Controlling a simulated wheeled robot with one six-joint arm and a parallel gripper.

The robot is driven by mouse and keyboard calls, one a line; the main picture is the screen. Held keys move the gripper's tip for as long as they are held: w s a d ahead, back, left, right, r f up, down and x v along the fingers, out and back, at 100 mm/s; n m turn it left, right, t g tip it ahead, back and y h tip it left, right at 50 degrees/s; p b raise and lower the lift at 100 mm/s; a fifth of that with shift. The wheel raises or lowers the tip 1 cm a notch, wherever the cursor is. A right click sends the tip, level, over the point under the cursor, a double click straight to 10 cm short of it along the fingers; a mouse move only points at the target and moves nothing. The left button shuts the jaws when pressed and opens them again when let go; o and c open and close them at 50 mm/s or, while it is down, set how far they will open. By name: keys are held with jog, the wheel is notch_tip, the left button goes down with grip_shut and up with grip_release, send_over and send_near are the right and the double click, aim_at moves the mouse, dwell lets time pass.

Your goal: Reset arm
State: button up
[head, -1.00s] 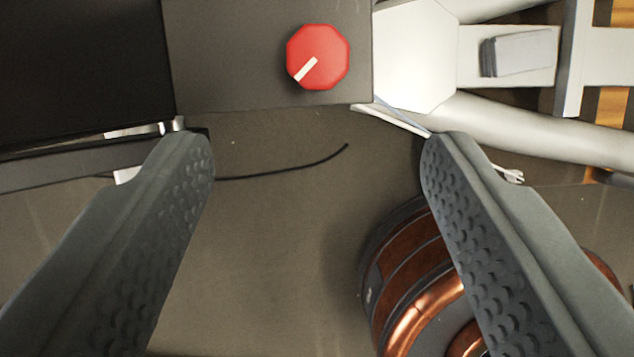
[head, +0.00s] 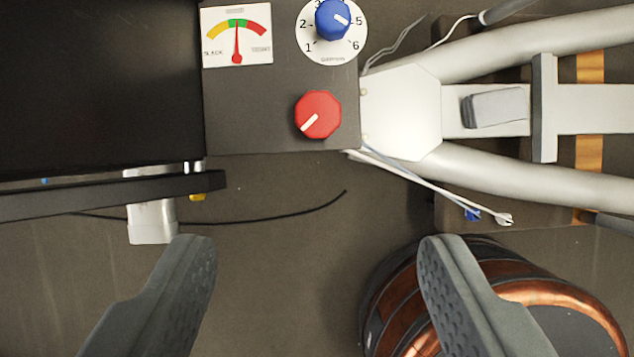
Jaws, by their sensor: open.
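My gripper (head: 317,245) is open and empty. Its two dark grey, dimpled fingers stand wide apart at the bottom of the head view. Between and beyond the fingertips is the grey floor. A red octagonal knob (head: 318,114) with a white mark sits on a dark control box (head: 250,115) ahead of the gripper. A blue knob (head: 332,19) on a numbered white dial (head: 351,42) lies above it. The gripper touches none of these in the picture.
A gauge (head: 237,37) shows its needle near the green band. Light grey frame tubes (head: 540,160) run right from the box. A copper-and-black round drum (head: 570,305) is behind the right finger. A black panel (head: 95,85) fills the upper left. A black cable (head: 270,218) crosses the middle.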

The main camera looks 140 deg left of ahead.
jog(key=s+d+r+n+t+y, duration=0.1)
jog(key=s+r+t, duration=0.5)
jog(key=s+r, duration=0.6)
jog(key=s+d+r+n+t+y, duration=0.1)
jog(key=s+d+r+n+t, duration=0.2)
jog(key=s+r, duration=1)
jog(key=s+n+t, duration=0.3)
jog(key=s+t, duration=0.1)
jog(key=s, duration=0.1)
jog(key=shift+d+r+t+y, duration=0.2)
jog(key=shift+t+y, duration=0.1)
jog(key=shift+y, duration=0.1)
jog(key=shift+c, duration=0.5)
